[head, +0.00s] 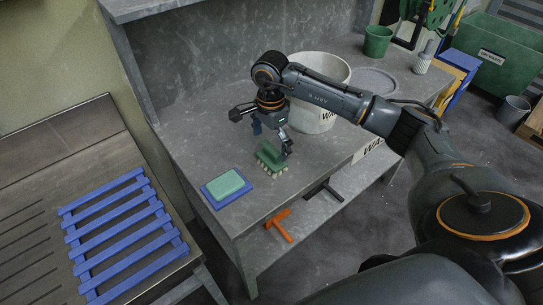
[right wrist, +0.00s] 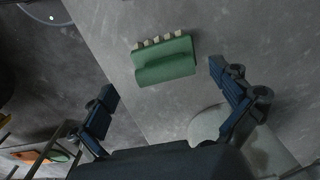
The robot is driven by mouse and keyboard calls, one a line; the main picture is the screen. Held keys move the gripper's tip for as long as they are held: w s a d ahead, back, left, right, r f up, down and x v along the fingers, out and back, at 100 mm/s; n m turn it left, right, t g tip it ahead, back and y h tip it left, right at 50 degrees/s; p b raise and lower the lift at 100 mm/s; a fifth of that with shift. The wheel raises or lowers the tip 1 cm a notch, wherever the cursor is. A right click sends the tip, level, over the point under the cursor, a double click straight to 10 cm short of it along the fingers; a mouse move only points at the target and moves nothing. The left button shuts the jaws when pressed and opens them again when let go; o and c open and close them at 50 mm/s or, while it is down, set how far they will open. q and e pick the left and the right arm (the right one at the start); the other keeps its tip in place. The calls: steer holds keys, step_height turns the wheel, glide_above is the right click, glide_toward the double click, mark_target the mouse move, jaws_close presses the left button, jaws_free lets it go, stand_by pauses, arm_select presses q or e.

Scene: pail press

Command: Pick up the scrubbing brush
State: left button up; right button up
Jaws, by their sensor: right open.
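The scrubbing brush (head: 271,156) has a green body and handle with pale bristles. It rests on the grey bench top near the front edge, beside the blue tray. It also shows in the right wrist view (right wrist: 165,61), lying between and beyond the two fingertips. My right gripper (head: 271,136) is open and empty, just above and behind the brush in the head view. Its two blue-padded fingers show wide apart in the right wrist view (right wrist: 164,80). No contact with the brush is visible. My left gripper is not in view.
A green sponge (head: 226,184) lies on a blue tray (head: 243,189) left of the brush. A white pail (head: 315,118) stands close behind my right gripper. An orange-handled tool (head: 279,224) and a black one (head: 322,189) are at the bench front. A blue slatted rack (head: 117,232) is at left.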

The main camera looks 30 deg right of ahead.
mark_target(272, 158)
steer(key=shift+f, duration=0.5)
steer(key=shift+w+f, duration=0.1)
steer(key=shift+f, duration=0.15)
steer(key=f, duration=0.1)
steer(key=f+p, duration=0.2)
steer(key=f, duration=0.1)
steer(key=shift+w+d+f, duration=0.1)
steer(key=shift+d, duration=0.2)
steer(key=shift+f, duration=0.45)
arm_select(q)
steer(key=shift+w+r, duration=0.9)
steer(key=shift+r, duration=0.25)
arm_select(e)
steer(key=c, duration=1)
